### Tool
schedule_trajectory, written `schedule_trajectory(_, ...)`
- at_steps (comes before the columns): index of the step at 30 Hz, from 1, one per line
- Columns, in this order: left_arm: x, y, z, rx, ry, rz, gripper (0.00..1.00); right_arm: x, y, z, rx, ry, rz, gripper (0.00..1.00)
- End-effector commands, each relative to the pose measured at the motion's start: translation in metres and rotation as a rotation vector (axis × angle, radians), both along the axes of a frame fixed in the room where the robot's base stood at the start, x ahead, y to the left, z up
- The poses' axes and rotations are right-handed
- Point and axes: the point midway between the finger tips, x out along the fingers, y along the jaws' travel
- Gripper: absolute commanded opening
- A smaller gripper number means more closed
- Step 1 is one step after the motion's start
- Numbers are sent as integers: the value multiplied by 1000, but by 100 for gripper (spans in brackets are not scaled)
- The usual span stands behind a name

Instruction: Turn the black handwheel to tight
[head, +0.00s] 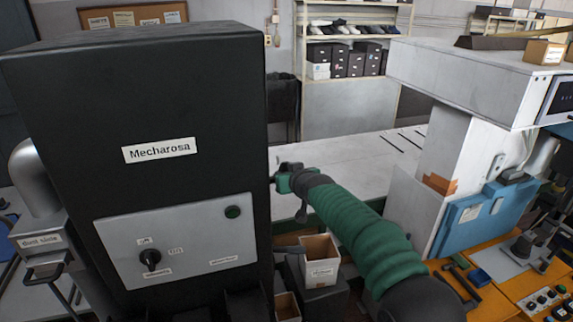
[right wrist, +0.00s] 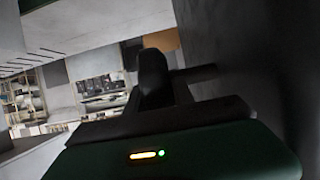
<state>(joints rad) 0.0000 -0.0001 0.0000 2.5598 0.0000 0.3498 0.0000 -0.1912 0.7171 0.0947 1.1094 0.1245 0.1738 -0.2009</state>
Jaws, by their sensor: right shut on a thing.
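My right arm reaches in from the lower right, and its gripper (head: 284,180) is against the right side of the black Mecharosa cabinet (head: 140,90). The gripper is shut on a dark part at that side, taken to be the black handwheel; the cabinet edge and the gripper hide most of it. In the right wrist view, a dark upright finger shape (right wrist: 153,75) stands in the middle, and a short dark bar (right wrist: 195,73) runs from it toward the dark cabinet wall (right wrist: 250,60). The handwheel's rim and any marks are not visible. My left gripper is not in view.
Below my forearm stands an open carton (head: 320,262). A white machine (head: 455,150) stands to the right, and a pale table (head: 350,165) lies behind.

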Motion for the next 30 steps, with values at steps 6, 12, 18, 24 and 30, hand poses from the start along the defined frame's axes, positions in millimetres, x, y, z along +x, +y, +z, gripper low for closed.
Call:
schedule_trajectory(6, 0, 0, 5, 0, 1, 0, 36, 2, 1, 5, -33, 103, 0, 0)
schedule_trajectory(12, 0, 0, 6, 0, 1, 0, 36, 3, 0, 4, -53, 161, -1, 0)
schedule_trajectory(18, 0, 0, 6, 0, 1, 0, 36, 3, 0, 5, -57, 178, -1, 0)
schedule_trajectory(24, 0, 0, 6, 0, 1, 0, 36, 3, 0, 5, -57, 176, -1, 0)
schedule_trajectory(30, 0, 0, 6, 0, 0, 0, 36, 3, 0, 5, -57, 178, -1, 43)
